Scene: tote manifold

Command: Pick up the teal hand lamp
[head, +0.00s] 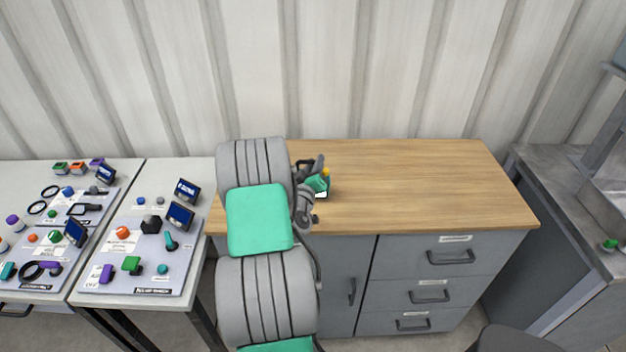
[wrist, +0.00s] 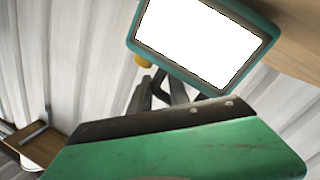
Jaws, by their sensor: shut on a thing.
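The teal hand lamp (head: 317,184) shows just right of my arm, over the left part of the wooden top. Its bright white face with a teal frame fills the upper part of the wrist view (wrist: 205,40). A small yellow part (wrist: 143,61) shows at its edge. My gripper (head: 312,175) is shut on the lamp. Its dark fingers also show in the wrist view (wrist: 165,92), partly behind the lamp's frame. My arm hides part of the grip. I cannot tell whether the lamp touches the wooden top.
The wooden top (head: 420,185) of the grey drawer cabinet is clear to the right. Grey tables with panels (head: 150,250) of knobs and small screens stand at left. A grey metal bench (head: 570,200) stands at right. A ribbed wall (head: 400,70) closes the back.

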